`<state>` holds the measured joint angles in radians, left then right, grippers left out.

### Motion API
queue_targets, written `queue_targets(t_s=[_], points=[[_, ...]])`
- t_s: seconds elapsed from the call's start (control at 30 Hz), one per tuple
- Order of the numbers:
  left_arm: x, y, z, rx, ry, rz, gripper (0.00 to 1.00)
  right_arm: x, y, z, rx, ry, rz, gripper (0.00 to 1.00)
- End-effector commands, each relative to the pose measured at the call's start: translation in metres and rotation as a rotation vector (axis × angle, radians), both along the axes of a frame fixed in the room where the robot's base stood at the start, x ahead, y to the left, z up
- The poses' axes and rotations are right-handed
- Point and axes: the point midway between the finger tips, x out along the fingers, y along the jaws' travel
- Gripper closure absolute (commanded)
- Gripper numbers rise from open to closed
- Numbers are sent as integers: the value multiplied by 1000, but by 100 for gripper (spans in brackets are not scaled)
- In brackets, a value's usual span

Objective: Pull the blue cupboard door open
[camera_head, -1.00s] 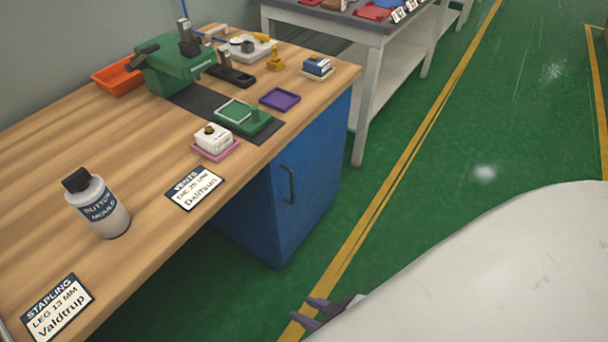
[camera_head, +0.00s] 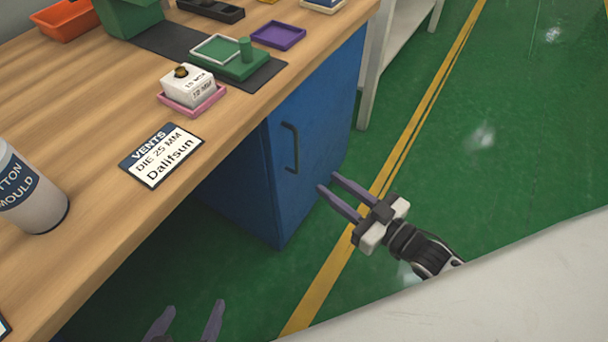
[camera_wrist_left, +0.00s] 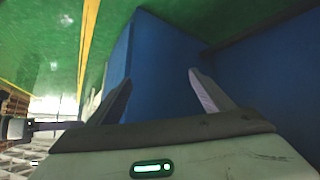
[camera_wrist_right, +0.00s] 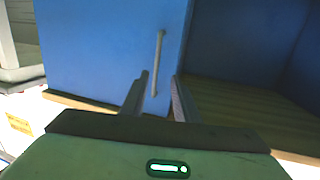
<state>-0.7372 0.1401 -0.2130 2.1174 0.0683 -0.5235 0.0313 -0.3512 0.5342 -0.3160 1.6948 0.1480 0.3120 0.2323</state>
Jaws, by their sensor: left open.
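The blue cupboard (camera_head: 315,115) stands under the wooden worktop, and its door looks shut. A dark upright bar handle (camera_head: 291,148) is on the door; it also shows in the right wrist view (camera_wrist_right: 158,60), just beyond and between the fingertips. My right gripper (camera_head: 328,181) is open and empty, a little right of and below the handle, apart from it. My left gripper (camera_head: 192,308) is open and empty at the bottom of the head view, left of the cupboard. In the left wrist view the blue cupboard side (camera_wrist_left: 160,60) lies beyond its fingers.
The worktop (camera_head: 100,110) overhangs the cupboard and carries a bottle (camera_head: 30,190), a label card (camera_head: 160,155) and a pink tray (camera_head: 190,105). A grey table leg (camera_head: 372,75) stands behind. The green floor to the right is clear.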

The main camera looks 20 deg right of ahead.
Motion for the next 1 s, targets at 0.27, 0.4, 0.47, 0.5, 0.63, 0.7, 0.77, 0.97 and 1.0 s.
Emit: queue_targets(t_s=[0.27, 0.4, 0.47, 0.5, 0.63, 0.7, 0.77, 0.97, 1.0], points=[[1, -2, -11, -12, -8, 1, 26, 22, -2, 4, 23, -82, 35, 72], [1, -3, -14, -17, -11, 4, 26, 44, 10, 4, 23, -81, 34, 72], [2, -3, -15, -21, -13, 6, 26, 55, 15, 4, 22, -83, 34, 72], [2, -3, -15, -22, -15, 7, 26, 61, 18, 4, 22, -82, 34, 72], [4, -4, -16, -28, -22, 9, 26, 81, 28, 4, 22, -80, 34, 72], [4, -4, -17, -30, -23, 10, 26, 89, 32, 3, 22, -79, 34, 72], [4, -4, -17, -32, -24, 11, 26, 94, 35, 3, 22, -77, 33, 72], [0, -4, -19, -36, -17, 14, 26, 102, 39, 4, 21, -76, 33, 72], [-1, -4, -19, -36, -15, 13, 26, 102, 39, 4, 21, -75, 34, 72]])
